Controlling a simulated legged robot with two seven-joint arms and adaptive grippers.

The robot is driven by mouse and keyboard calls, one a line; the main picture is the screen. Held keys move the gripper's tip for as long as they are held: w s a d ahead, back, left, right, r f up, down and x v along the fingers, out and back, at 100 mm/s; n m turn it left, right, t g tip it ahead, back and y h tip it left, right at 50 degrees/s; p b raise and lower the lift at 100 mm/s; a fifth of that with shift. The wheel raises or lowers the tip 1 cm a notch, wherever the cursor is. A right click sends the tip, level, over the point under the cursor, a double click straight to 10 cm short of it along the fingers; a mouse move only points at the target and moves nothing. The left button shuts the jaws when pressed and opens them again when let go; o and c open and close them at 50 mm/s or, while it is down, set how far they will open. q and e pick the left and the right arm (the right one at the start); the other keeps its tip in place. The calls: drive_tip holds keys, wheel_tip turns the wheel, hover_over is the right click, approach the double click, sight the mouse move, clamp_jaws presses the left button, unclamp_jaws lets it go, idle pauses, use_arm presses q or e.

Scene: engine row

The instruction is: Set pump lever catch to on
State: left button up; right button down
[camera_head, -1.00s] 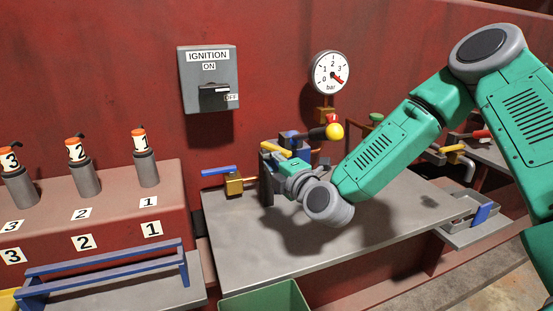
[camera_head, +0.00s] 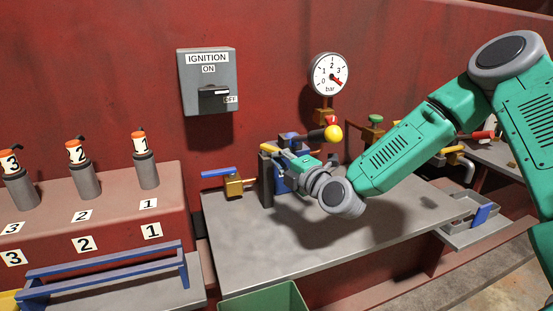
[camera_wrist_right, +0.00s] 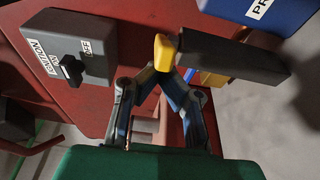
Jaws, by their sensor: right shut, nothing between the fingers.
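The pump, a blue body (camera_head: 284,184), stands on the grey bench, partly hidden by my right gripper. Its black lever ends in a yellow ball (camera_head: 334,133). A dark grey post (camera_head: 266,182) stands at its left with a yellow piece (camera_head: 272,148) at the top, probably the catch. In the right wrist view the yellow piece (camera_wrist_right: 164,52) sits at the end of the dark post (camera_wrist_right: 230,58). My right gripper (camera_head: 292,160) is shut and empty, its fingertips close to the yellow piece; contact is unclear. In the wrist view the fingertips (camera_wrist_right: 164,78) come together just below it. My left gripper is out of view.
The ignition box (camera_head: 207,80) and pressure gauge (camera_head: 330,74) are on the red wall. A brass valve with a blue handle (camera_head: 219,172) is left of the post. A green-knobbed valve (camera_head: 375,119) is behind my right arm. The bench front (camera_head: 300,255) is clear.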

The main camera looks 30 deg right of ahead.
drive_tip(key=shift+d, duration=0.15)
drive_tip(key=shift+d+r+n+y+p, duration=0.1)
drive_tip(key=shift+d+n+y+p, duration=0.2)
drive_tip(key=shift+n+y, duration=0.45)
drive_tip(key=shift+d+n+y+p, duration=0.15)
drive_tip(key=shift+d+n+y, duration=0.3)
drive_tip(key=shift+y, duration=0.5)
drive_tip(key=shift+d, duration=0.2)
drive_tip(key=shift+w+d+b, duration=0.15)
drive_tip(key=shift+w+d, duration=0.3)
drive_tip(key=shift+d, duration=0.45)
drive_tip(key=shift+w+d+b, duration=0.15)
drive_tip(key=shift+w+d, duration=0.3)
drive_tip(key=shift+d, duration=0.5)
